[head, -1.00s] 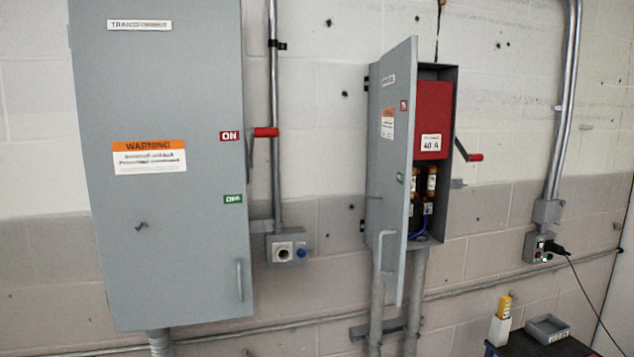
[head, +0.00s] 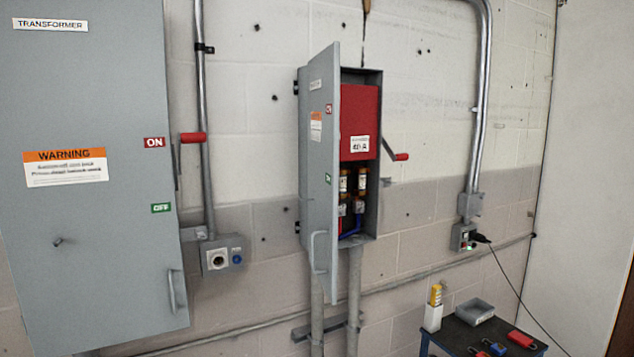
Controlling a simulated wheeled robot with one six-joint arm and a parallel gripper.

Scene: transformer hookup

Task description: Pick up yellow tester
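The yellow tester (head: 436,294) stands upright in a white holder (head: 432,318) at the left side of a dark-topped cart at the lower right of the head view. Only its upper part shows above the holder. My gripper does not show in the head view.
The dark cart top (head: 462,333) also bears a grey tray (head: 474,312), red items (head: 522,339) and a blue item (head: 494,347). A black cord (head: 520,297) hangs from the wall outlet past the cart. The grey disconnect box door (head: 322,170) stands open left of the cart.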

